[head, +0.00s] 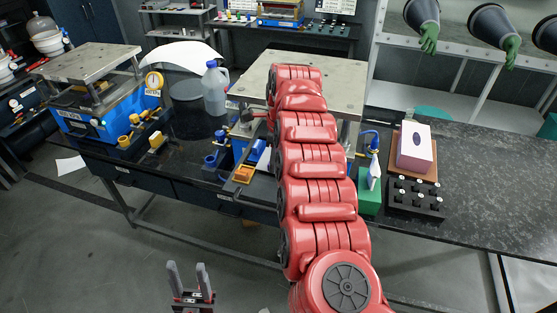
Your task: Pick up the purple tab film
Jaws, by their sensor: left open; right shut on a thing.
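I cannot make out a purple tab film in the head view. My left gripper (187,270) is at the bottom left, over the floor in front of the bench. Its two fingers point up and stand apart, with nothing between them. My red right arm reaches from the bottom right up over the middle of the bench. Its gripper is hidden behind the arm, so I cannot see what it holds. The arm also covers much of the middle equipment.
The dark bench (480,185) is clear at the right. A pale box (415,155) stands behind a black rack (415,200) of small vials. A green block (369,199) is beside them. A blue press (90,120) and a plastic jug (214,95) stand left.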

